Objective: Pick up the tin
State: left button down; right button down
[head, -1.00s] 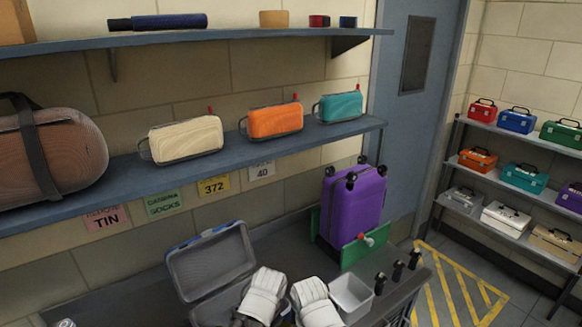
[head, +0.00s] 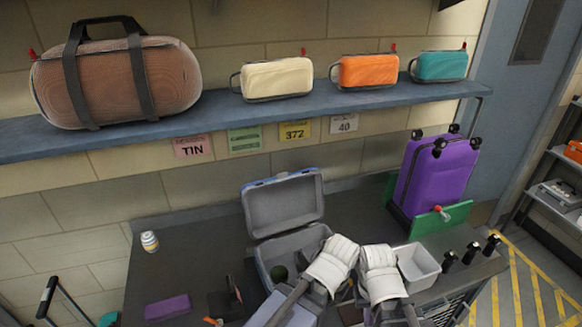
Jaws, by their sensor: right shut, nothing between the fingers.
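My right gripper (head: 379,252) is white, shut and empty, between the case and a white tub. My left gripper (head: 343,246) is close beside it, over the case's front right corner; its finger opening is not clear. Both are far right of the white can.
A purple block (head: 167,308) lies at the front left. The white tub (head: 418,266) and a purple suitcase (head: 436,175) stand at the right. A pink sign reading TIN (head: 193,146) hangs under the shelf (head: 240,108). The tabletop around the can is clear.

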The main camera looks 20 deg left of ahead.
aim_at(279, 274)
jog(key=u, duration=1.3)
jog(key=k+l+z, duration=0.15)
jog(key=k+l, duration=1)
jog(key=k+j, duration=0.05)
jog(key=k, duration=0.05)
